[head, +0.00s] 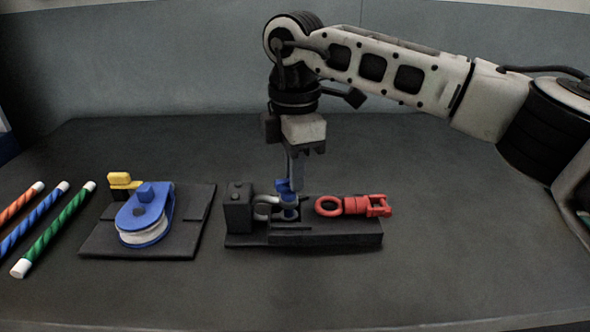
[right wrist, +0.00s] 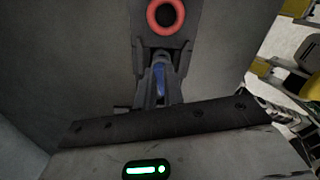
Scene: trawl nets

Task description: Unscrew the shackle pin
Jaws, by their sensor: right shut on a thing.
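A grey shackle (head: 263,209) sits in a black fixture (head: 335,239) on the table in the head view. Its blue pin (head: 290,200) stands upright through the shackle. My right gripper (head: 291,180) points straight down from above and is shut on the blue top of the pin. In the right wrist view the blue pin (right wrist: 160,78) shows between the fingers of my right gripper (right wrist: 158,85). The fingers partly hide the pin head. My left gripper is not in view.
A red swivel (head: 355,206) with a ring lies on the right of the fixture, close to the gripper. A blue pulley block (head: 146,212) sits on a black plate (head: 105,238) to the left. Orange, blue and green striped rods (head: 53,230) lie at far left. The table's right side is clear.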

